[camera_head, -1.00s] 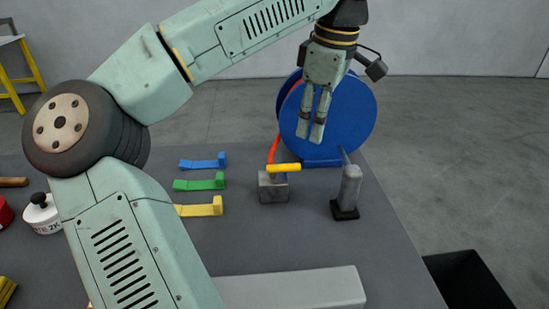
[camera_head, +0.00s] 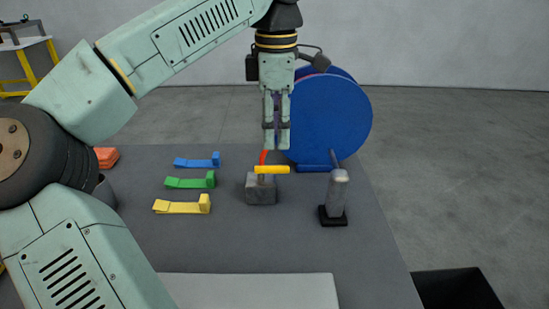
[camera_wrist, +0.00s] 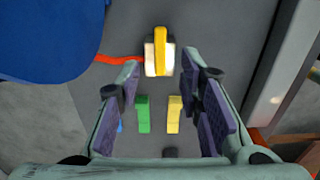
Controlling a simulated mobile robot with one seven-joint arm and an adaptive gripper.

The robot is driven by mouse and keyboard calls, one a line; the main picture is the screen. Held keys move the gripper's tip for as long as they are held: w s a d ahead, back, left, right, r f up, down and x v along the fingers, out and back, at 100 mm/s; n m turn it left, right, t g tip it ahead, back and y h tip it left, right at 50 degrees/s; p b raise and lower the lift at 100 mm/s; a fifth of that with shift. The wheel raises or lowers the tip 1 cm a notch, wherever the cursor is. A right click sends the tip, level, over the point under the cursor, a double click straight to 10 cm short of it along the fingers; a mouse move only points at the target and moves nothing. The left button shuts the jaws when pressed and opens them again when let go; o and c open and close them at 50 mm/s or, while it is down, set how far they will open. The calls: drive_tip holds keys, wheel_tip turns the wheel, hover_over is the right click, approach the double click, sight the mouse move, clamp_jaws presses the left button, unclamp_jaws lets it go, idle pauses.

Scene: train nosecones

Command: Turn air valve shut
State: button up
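The air valve is a grey block (camera_head: 261,190) on the table with a yellow handle (camera_head: 272,170) on top. In the camera_head view the handle lies level, reaching to the right. A red hose (camera_wrist: 118,60) meets the valve. In the wrist view, the yellow handle (camera_wrist: 161,48) runs up and down the picture over the pale block. My gripper (camera_head: 277,148) points down above the valve, apart from the handle. In the wrist view its fingers (camera_wrist: 165,80) are spread with nothing between them, and the valve shows beyond the tips.
A blue hose reel (camera_head: 330,120) stands close behind and right of the valve. A grey cylinder on a black base (camera_head: 336,195) stands to the right. Blue (camera_head: 197,161), green (camera_head: 190,180) and yellow (camera_head: 182,204) levers lie to the left. A pale bar (camera_head: 250,290) lies in front.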

sight(276, 167)
wheel_tip(276, 167, down, 7)
drive_tip(key=shift+p, duration=0.3)
drive_tip(key=shift+c, duration=0.5)
clamp_jaws()
